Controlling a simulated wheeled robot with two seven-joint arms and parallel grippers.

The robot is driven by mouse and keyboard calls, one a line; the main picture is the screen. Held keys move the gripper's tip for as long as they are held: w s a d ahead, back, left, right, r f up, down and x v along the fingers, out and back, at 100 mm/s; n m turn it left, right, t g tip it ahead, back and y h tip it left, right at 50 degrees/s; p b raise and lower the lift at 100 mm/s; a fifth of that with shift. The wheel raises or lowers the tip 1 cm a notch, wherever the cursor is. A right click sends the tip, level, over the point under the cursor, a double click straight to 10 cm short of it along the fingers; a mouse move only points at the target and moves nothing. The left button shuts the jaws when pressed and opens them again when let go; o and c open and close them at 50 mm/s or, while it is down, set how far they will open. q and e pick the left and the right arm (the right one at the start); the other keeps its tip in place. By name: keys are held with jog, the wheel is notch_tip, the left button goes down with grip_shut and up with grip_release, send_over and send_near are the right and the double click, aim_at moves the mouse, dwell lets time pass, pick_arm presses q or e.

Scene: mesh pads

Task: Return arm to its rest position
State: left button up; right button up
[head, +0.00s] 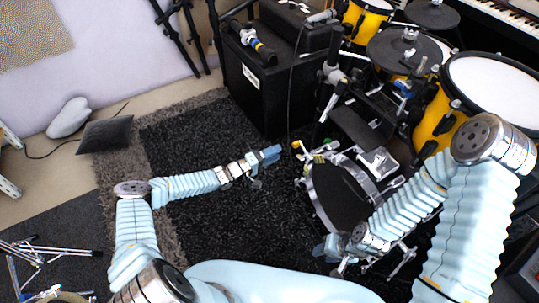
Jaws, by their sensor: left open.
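My left arm comes in from the left and bends across to the right. Its gripper (267,164) is open, pointing right above the dark carpet, with nothing visible between its fingers. My right arm comes in from the right and bends down to the left. Its gripper (333,256) is low in the picture, in front of the round black bass pad (340,195). Its fingers are small and partly merged with the background, so I cannot tell how far apart they are. No held thing shows at either gripper.
A drum kit stands at the right, with a yellow drum with a white head (490,82) and a dark round pad (403,48). A black box (262,90) stands behind the carpet (225,225). Metal stand legs (40,252) are at lower left.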

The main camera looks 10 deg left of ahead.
pick_arm(q)
jog(key=shift+v, duration=0.9)
jog(key=s+d+f+m+g+y, duration=0.1)
jog(key=s+d+f+m+g, duration=0.1)
jog(key=s+d+g, duration=0.5)
jog(key=s+d+f+m+g, duration=0.25)
jog(key=s+d, duration=0.25)
jog(key=s, duration=0.3)
jog(key=s+a+r+g+y, duration=0.1)
jog(key=s+a+y, duration=0.3)
jog(key=s, duration=0.4)
jog(key=s+a+r+y, duration=0.2)
jog(key=s+a+y, duration=0.2)
jog(key=s+a, duration=0.2)
jog(key=s, duration=0.2)
jog(key=shift+s+a+g, duration=0.25)
jog(key=shift+s+g, duration=0.05)
jog(key=shift+g, duration=0.05)
